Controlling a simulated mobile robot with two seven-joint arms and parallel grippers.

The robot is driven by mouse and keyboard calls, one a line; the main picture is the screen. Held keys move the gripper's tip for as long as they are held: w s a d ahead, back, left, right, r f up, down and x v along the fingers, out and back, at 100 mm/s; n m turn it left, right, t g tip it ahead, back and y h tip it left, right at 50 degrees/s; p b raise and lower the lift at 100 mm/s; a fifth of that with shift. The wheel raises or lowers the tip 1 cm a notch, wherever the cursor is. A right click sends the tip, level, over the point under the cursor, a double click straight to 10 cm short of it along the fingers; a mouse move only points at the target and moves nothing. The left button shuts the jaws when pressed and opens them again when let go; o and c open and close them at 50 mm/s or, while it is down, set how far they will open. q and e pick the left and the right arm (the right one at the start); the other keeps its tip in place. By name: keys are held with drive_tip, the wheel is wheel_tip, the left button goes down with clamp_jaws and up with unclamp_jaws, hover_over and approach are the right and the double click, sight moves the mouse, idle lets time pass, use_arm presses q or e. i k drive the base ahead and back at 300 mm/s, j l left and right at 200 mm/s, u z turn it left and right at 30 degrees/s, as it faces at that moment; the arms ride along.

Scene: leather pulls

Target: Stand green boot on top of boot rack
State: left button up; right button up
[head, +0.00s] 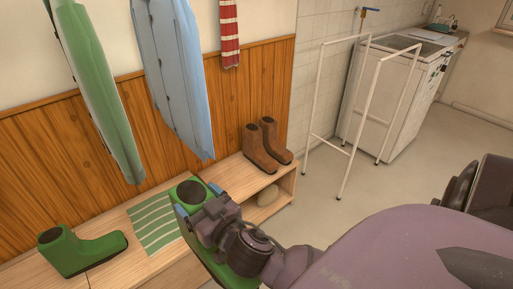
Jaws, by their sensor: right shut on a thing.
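A green boot (207,258) is held by my right gripper (198,199) in the middle of the head view. The gripper's blue-tipped fingers are shut on the boot's shaft near its dark top opening, which faces up. My gripper and arm hide much of the boot, and I cannot tell whether its sole touches anything. Another green boot (88,250) stands upright on the left part of the low wooden boot rack (240,178). My left gripper is not in view.
A green-and-white striped cloth (154,223) lies on the rack between the green boots. Brown boots (262,147) stand at its right end. A rounded pale object (268,195) sits on the shelf below. A white rail frame (314,100) stands to the right. Garments (172,75) hang above.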

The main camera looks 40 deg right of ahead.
sight(222, 183)
drive_tip(key=i+l+z, duration=0.1)
drive_tip(key=l, duration=0.45)
drive_tip(key=i+l+z, duration=0.1)
drive_tip(key=i+l, duration=0.55)
